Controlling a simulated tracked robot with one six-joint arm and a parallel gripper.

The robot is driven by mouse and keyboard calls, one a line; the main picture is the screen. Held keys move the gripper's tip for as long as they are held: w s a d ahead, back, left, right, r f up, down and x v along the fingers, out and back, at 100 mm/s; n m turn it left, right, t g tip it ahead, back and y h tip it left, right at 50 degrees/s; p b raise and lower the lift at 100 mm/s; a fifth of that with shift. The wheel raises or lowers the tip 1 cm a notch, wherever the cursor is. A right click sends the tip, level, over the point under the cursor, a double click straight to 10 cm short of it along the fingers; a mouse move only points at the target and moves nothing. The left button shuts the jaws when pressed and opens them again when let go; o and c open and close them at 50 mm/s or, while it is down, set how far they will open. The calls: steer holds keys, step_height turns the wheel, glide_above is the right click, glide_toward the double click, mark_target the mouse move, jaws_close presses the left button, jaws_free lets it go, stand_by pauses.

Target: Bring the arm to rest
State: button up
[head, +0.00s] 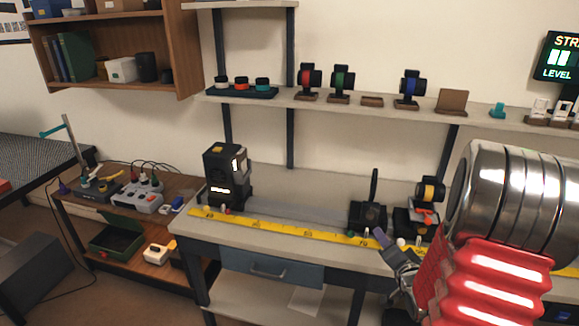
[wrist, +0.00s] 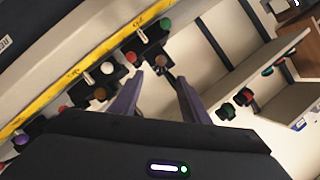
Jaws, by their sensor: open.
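My gripper (head: 388,242) is at the lower right of the head view, in front of the bench edge, with my arm's red bellows and metal links beside it. In the wrist view my gripper (wrist: 160,85) shows two purple fingers spread apart. Nothing is held between them. Beyond the fingers, a dark stand with a brown round top (wrist: 161,62) appears in the gap, apart from the fingers as far as I can tell.
The workbench carries a yellow measuring tape (head: 290,227), a black boxy machine (head: 228,177), a black stand (head: 368,213) and a yellow-ringed lens stand (head: 430,192). A shelf (head: 330,103) above holds several lens stands. The bench middle is mostly clear.

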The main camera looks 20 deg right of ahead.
steer(key=s+d+f+n+g, duration=0.2)
steer(key=s+f+g, duration=0.35)
steer(key=f, duration=0.25)
steer(key=s+a+n+g, duration=0.2)
steer(key=s+a+g, duration=0.2)
steer(key=s, duration=0.2)
steer(key=s+a+r+n+y, duration=0.1)
steer(key=s+a+r+n, duration=0.1)
steer(key=a+r, duration=0.5)
steer(key=s+a+r+n+y, duration=0.2)
steer(key=a+r, duration=0.6)
steer(key=a, duration=0.5)
steer(key=s+a+r+n+y, duration=0.1)
steer(key=s+a+r+n, duration=0.3)
steer(key=a+r, duration=0.4)
steer(key=shift+a+n+t, duration=0.4)
steer(key=shift+a+t, duration=0.05)
steer(key=shift+a, duration=0.7)
steer(key=shift+s, duration=0.1)
steer(key=shift+c, duration=0.7)
